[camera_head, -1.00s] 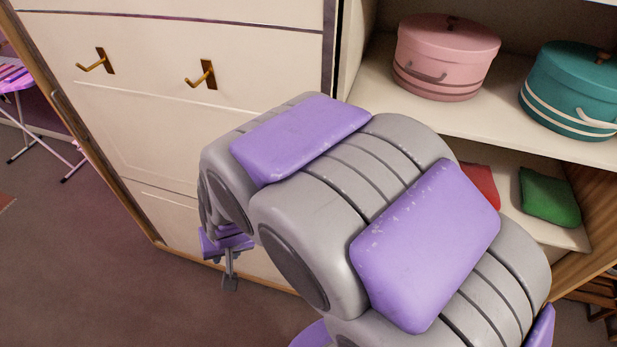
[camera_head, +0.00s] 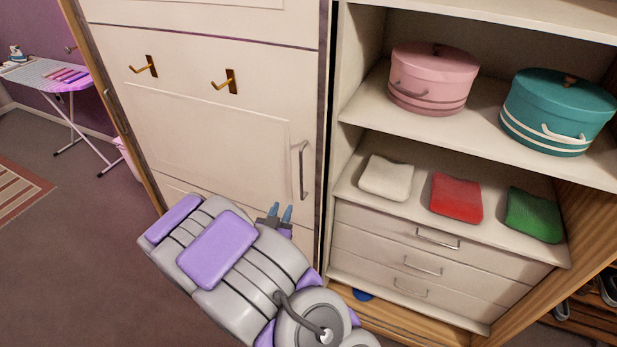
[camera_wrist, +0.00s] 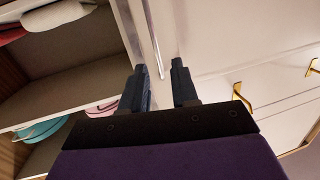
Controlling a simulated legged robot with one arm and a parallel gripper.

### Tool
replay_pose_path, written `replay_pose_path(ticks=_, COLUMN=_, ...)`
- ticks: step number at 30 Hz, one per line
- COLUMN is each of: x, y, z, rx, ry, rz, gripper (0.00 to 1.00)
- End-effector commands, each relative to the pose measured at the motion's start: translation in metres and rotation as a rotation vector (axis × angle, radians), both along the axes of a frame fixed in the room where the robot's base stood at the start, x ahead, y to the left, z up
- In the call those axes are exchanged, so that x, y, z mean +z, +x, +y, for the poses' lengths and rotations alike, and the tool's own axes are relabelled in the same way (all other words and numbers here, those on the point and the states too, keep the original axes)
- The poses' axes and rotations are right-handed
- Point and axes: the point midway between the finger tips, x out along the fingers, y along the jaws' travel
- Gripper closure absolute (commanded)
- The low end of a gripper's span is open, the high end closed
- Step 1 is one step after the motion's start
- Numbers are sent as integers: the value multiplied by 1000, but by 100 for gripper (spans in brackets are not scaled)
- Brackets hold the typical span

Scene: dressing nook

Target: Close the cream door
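The cream door (camera_head: 215,125) is a tall flat panel with two brass hooks and a slim grey upright handle (camera_head: 301,170) near its right edge. Shelves stand uncovered to the right of that edge. My gripper (camera_head: 280,212) is in front of the door's lower part, below and left of the handle. In the wrist view my gripper (camera_wrist: 158,78) is open and empty, its two dark fingers apart. The handle (camera_wrist: 154,42) shows there just beyond the fingertips, roughly in line with the gap. Contact cannot be seen.
Right of the door, shelves hold a pink hat box (camera_head: 434,80), a teal hat box (camera_head: 558,112) and folded cloths (camera_head: 456,198) above drawers (camera_head: 430,262). An ironing board (camera_head: 45,77) stands far left. The floor (camera_head: 75,250) at front left is clear.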

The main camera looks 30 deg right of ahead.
Motion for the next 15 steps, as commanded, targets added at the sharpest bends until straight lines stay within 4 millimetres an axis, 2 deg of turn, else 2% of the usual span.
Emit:
replay_pose_path(ticks=4, x=9, y=-2, z=-4, rx=-3, ry=-78, rz=-45, gripper=71)
replay_pose_path(ticks=8, x=9, y=-1, z=-7, rx=-5, ry=-91, rz=-55, gripper=71)
replay_pose_path(ticks=15, x=6, y=15, z=-22, rx=-9, ry=-86, rz=-55, gripper=71)
